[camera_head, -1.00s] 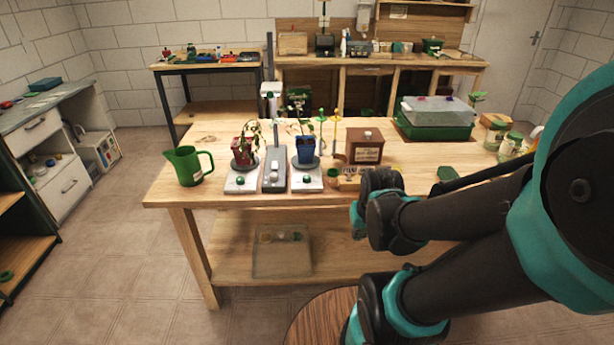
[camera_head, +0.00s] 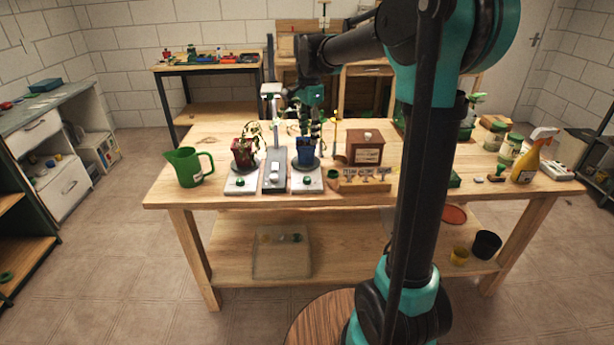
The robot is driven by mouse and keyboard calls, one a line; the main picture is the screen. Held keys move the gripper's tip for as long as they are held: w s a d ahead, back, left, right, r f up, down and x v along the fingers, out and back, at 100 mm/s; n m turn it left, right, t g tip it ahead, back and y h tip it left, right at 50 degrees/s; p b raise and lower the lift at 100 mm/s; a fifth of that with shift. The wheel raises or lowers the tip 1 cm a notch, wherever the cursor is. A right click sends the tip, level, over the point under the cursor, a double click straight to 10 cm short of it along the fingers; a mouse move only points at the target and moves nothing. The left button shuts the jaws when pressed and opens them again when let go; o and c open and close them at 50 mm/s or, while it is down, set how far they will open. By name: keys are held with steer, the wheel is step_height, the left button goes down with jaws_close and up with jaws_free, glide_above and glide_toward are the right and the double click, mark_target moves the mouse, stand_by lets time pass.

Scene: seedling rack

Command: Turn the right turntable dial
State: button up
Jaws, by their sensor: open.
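The right turntable (camera_head: 306,187) has a pale base at the front of the wooden workbench.
The left turntable (camera_head: 241,188) carries a red pot (camera_head: 243,154); a grey stand (camera_head: 274,170) rises between the turntables. A green jug (camera_head: 187,167) stands at left. A wooden box (camera_head: 364,147) and a rack of small labels (camera_head: 363,185) are close on the right.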

glide_toward(307, 178)
step_height(307, 178, down, 9)
steer(key=shift+w, duration=0.2)
stand_by(0.4)
steer(key=shift+c, duration=0.5)
jaws_close()
